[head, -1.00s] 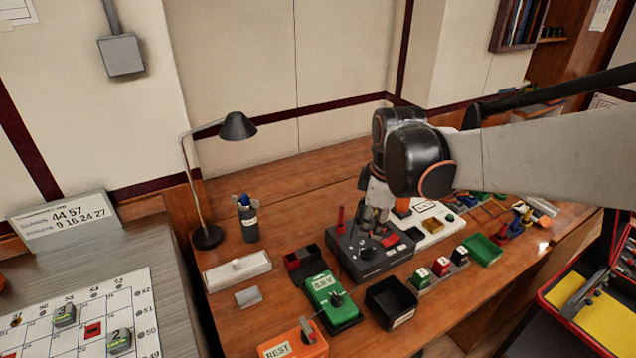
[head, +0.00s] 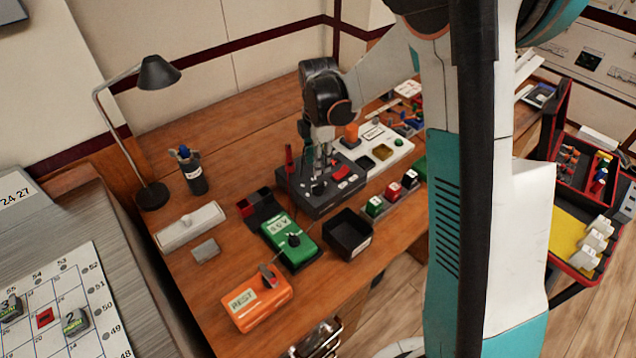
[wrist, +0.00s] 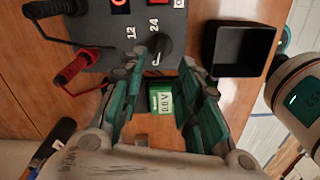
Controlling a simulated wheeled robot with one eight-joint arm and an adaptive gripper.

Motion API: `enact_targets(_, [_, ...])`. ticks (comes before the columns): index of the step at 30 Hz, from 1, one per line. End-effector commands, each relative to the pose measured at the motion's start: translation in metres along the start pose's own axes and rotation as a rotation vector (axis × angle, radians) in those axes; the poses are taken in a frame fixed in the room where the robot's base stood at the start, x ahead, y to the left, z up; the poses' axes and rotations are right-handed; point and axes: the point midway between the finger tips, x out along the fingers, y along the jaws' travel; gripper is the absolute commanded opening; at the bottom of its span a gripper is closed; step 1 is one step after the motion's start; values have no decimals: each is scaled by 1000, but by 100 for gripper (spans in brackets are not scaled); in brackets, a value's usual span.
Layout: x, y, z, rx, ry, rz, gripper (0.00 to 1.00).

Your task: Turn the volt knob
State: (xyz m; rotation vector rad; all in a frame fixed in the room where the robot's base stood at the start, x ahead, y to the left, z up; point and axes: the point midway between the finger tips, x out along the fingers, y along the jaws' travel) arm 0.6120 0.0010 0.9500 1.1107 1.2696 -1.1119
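The dark grey box (head: 312,200) stands on the wooden bench. My gripper (wrist: 172,56) is over the box's front edge, fingers apart, with the knob close ahead of the tips; contact cannot be told. In the head view my gripper (head: 319,184) points down at the box and partly hides its top. The green meter (head: 290,243) with a black knob stands in front of the box. Its display, reading 0.0 V, shows between my fingers in the wrist view (wrist: 161,101).
A black open bin (head: 347,236) stands right of the green meter. An orange REST box (head: 254,300) is nearer the front edge. A desk lamp (head: 158,72) stands at the back left.

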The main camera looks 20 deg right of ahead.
Motion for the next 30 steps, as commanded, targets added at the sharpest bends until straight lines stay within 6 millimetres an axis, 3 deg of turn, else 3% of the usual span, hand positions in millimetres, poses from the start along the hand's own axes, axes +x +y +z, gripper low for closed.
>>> enact_targets(6, [46, 0, 0, 1, 0, 0, 31])
enact_targets(12, [74, 0, 0, 1, 0, 1, 31])
enact_targets(18, [85, 0, 0, 1, 0, 1, 31])
enact_targets(26, [86, 0, 0, 1, 0, 1, 31])
enact_targets(27, [86, 0, 0, 1, 0, 1, 29])
enact_targets(30, [86, 0, 0, 1, 0, 1, 6])
